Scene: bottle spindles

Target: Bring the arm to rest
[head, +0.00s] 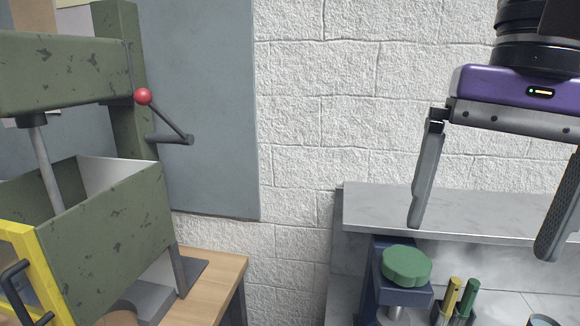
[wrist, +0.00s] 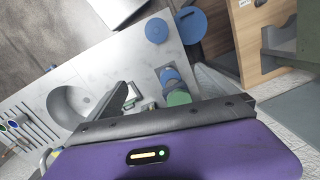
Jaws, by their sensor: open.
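My gripper (head: 483,240) hangs at the upper right of the head view, purple with two dark fingers spread wide apart. It is open, and nothing shows between the fingers. The fingers point down in front of the white block wall and a grey shelf. In the wrist view the purple gripper body (wrist: 200,150) fills the bottom, with a dark finger reaching up at the left.
A worn green machine (head: 110,230) with a red-knobbed lever (head: 143,97) stands at left on a wooden bench (head: 215,280). Below the grey shelf (head: 440,215) are a green knob (head: 405,265) on a blue fixture and coloured handles (head: 460,297). A sink (wrist: 75,105) shows in the wrist view.

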